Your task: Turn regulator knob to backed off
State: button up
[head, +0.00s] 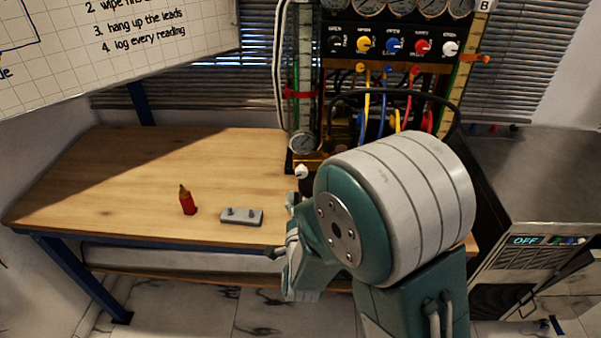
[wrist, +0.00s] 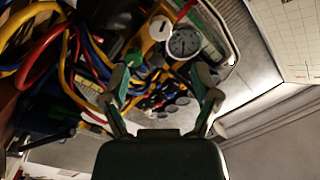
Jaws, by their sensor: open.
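The likely regulator knob is a small white knob (head: 302,171) just below a round gauge (head: 303,143), at the table's right part in the head view. In the wrist view the knob and gauge lie beyond the fingertips, and I see no contact. In the head view my arm hides most of the gripper. The knob's setting cannot be read.
The panel (head: 385,45) carries several coloured knobs and gauges, with blue, yellow and red hoses below. A metal cabinet (head: 550,180) stands right. The table's left side is clear.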

aim_at(301, 175)
jog(key=w, duration=1)
jog(key=shift+w+a, duration=0.1)
jog(key=shift+w, duration=0.25)
grip_shut()
